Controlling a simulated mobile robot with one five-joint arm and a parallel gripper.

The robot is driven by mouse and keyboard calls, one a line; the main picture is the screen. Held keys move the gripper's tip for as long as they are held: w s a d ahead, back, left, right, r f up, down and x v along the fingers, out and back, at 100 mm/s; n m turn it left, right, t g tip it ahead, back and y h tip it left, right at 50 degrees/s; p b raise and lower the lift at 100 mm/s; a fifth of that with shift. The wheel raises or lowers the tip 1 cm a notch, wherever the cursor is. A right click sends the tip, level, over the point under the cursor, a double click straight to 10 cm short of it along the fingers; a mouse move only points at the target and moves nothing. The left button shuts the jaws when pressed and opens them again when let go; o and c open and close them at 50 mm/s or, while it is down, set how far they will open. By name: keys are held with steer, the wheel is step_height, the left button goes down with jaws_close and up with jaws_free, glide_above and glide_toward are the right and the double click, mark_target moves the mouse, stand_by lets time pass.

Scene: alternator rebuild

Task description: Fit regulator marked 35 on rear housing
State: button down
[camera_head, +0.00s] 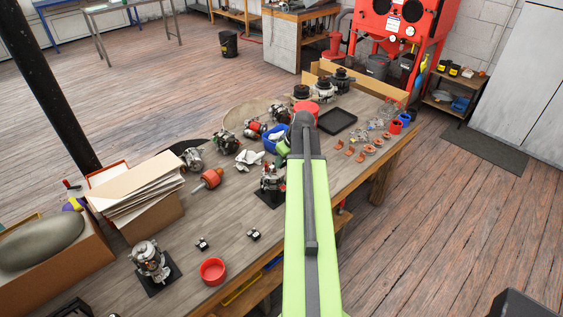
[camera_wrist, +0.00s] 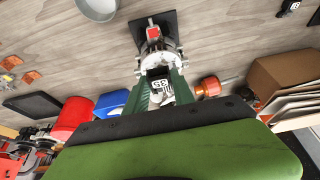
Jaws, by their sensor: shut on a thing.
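In the wrist view my gripper (camera_wrist: 160,90) is shut on a small dark regulator with a white label (camera_wrist: 160,85). The label shows an upside-down 35. Just beyond the fingertips stands a silver metal housing (camera_wrist: 166,53) with a red block on it, on a black base plate (camera_wrist: 168,19). The regulator overlaps the housing in the picture. I cannot tell whether they touch. In the head view this housing (camera_head: 270,179) is beside my arm, which hides my gripper and the regulator.
Two loose black regulators (camera_head: 202,244) (camera_head: 253,234) lie on the bench near a red bowl (camera_head: 213,271). Another alternator unit (camera_head: 150,258) stands on a black plate. An orange rotor (camera_head: 208,180), a blue bin (camera_head: 272,140) and a black tray (camera_head: 338,122) lie around my gripper.

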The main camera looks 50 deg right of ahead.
mark_target(280, 176)
steer(key=shift+f, duration=0.1)
steer(key=shift+f, duration=0.1)
stand_by(0.3)
steer(key=shift+f+b, duration=0.8)
steer(key=shift+f+b, duration=1.1)
steer(key=shift+f+b, duration=0.8)
steer(key=shift+f, duration=0.2)
